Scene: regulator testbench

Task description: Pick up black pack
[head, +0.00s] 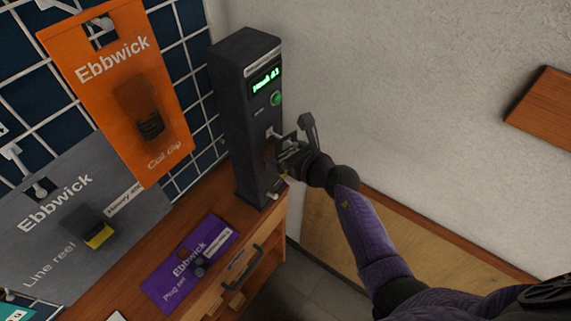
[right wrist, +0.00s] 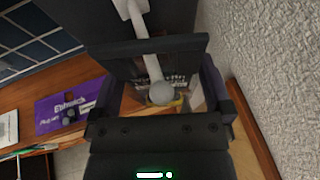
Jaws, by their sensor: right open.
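My right gripper (head: 285,152) is open at the front of the dark upright tester (head: 240,105), just below its green button. In the right wrist view, a pale rod with a grey ball end (right wrist: 160,93) reaches down between the open jaws (right wrist: 160,100). A dark piece with small pale lettering (right wrist: 150,80) shows behind the rod. I cannot tell whether it is a black pack, or whether the jaws touch it. No other pack in view is plainly black. My left gripper is not in view.
An orange pack (head: 88,75) and a grey pack (head: 45,235) hang on the tiled grid wall at left. A purple pack (head: 165,285) lies on the wooden bench (head: 205,195), near a black drawer handle (head: 243,268). A plain wall (head: 400,80) stands to the right.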

